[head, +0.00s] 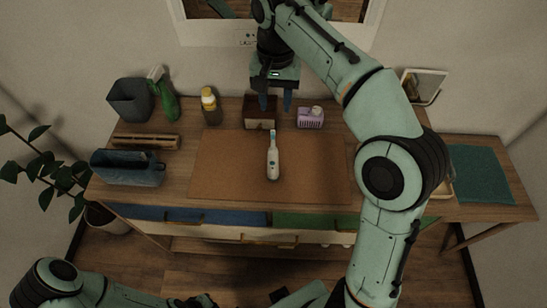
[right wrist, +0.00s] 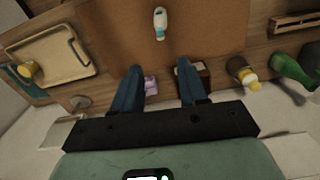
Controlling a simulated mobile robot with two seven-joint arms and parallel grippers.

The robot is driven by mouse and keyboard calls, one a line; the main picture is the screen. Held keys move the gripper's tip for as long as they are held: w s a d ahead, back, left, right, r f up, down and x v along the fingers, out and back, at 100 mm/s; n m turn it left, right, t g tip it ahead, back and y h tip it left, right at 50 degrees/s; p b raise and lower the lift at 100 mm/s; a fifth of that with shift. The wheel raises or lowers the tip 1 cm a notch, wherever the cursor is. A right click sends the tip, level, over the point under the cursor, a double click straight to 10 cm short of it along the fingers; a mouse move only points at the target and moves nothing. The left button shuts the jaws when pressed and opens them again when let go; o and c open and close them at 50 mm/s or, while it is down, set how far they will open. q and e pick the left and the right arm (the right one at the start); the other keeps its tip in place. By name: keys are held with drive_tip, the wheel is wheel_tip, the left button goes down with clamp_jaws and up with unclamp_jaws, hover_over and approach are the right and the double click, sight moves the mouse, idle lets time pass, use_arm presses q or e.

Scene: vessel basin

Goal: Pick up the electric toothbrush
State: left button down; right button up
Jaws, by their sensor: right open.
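The electric toothbrush (head: 273,160) has a white body and a light blue head. It lies on the brown mat (head: 220,170) in the middle of the table, its head towards the back. It also shows near the top of the right wrist view (right wrist: 160,22). My right gripper (head: 275,105) is open and empty, above the back of the table and behind the toothbrush, with its two blue fingers apart. They also show in the right wrist view (right wrist: 157,75). My left arm shows at the lower left, but its gripper cannot be made out.
At the back stand a brown box (head: 259,118), a purple dispenser (head: 311,118), a yellow-capped bottle (head: 210,106) and a green spray bottle (head: 163,98). A dark bin (head: 130,101), a wooden rack (head: 145,142) and a blue-grey basket (head: 127,170) are at left. The mat around the toothbrush is clear.

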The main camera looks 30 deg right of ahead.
sight(273, 138)
drive_tip(key=f, duration=0.2)
drive_tip(key=f+b, duration=0.1)
drive_tip(key=f, duration=0.2)
drive_tip(key=f+b, duration=0.1)
drive_tip(key=f, duration=0.1)
drive_tip(key=shift+s+a+f, duration=0.2)
drive_tip(key=shift+s, duration=0.1)
drive_tip(key=f, duration=0.2)
drive_tip(key=f+b, duration=0.1)
drive_tip(key=shift+s+a+f, duration=0.25)
drive_tip(key=shift+a, duration=0.15)
drive_tip(key=shift+f, duration=0.65)
use_arm(q)
drive_tip(key=s+f, duration=0.1)
drive_tip(key=f, duration=0.1)
drive_tip(key=s+f, duration=0.2)
drive_tip(key=shift+a+f, duration=0.1)
drive_tip(key=shift+f, duration=0.05)
use_arm(e)
drive_tip(key=shift+w, duration=0.1)
clamp_jaws()
